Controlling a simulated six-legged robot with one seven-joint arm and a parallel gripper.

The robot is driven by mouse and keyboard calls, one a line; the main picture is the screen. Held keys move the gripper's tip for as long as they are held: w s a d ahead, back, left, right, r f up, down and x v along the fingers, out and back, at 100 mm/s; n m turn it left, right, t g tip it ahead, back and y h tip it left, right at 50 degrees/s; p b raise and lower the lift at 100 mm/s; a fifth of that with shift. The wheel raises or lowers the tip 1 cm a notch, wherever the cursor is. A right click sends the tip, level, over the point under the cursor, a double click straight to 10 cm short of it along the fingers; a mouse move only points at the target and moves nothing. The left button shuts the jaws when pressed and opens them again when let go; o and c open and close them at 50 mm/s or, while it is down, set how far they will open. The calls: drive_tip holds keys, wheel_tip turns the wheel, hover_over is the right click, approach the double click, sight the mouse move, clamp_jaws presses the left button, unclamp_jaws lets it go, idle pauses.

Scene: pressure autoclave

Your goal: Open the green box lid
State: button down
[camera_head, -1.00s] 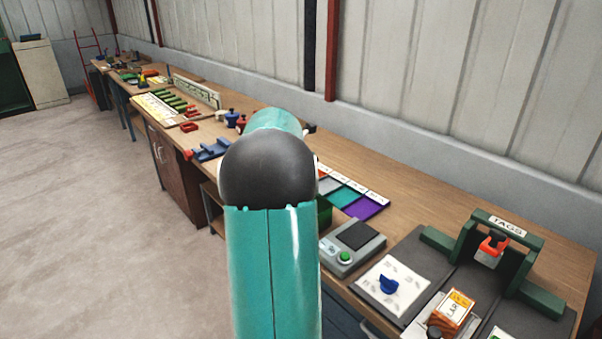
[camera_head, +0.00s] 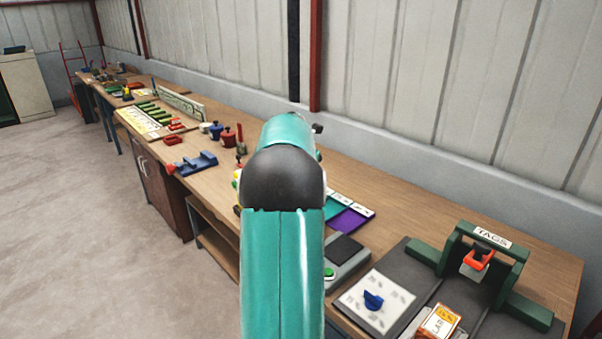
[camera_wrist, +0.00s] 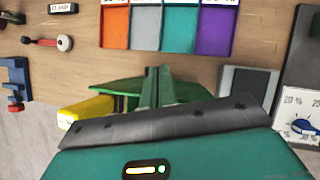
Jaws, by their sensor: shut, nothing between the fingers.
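My gripper (camera_wrist: 157,84) shows in the wrist view with its two fingers together and nothing between them. A green surface (camera_wrist: 112,86), apparently the green box or its lid, lies behind and beside the fingers. Most of it is hidden by the fingers and the dark gripper body. I cannot tell whether the fingers touch it or whether the lid is raised. A yellow piece (camera_wrist: 88,110) shows at its left; I cannot tell whether it belongs to the box. In the head view my arm hides the box and my gripper.
A tray with orange, grey, teal and purple sections (camera_wrist: 167,30) lies beyond the gripper. A grey scale (camera_head: 343,253) is to the right, then a dial panel (camera_head: 375,302) and the TAGS stand (camera_head: 487,250). A blue fixture (camera_head: 196,163) stands left. Wall runs behind the bench.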

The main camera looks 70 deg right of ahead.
drive_tip(key=shift+s+d, duration=0.25)
drive_tip(key=shift+d, duration=0.2)
idle(0.4)
drive_tip(key=v, duration=1.3)
drive_tip(key=shift+r, duration=0.2)
drive_tip(key=shift+a, duration=0.1)
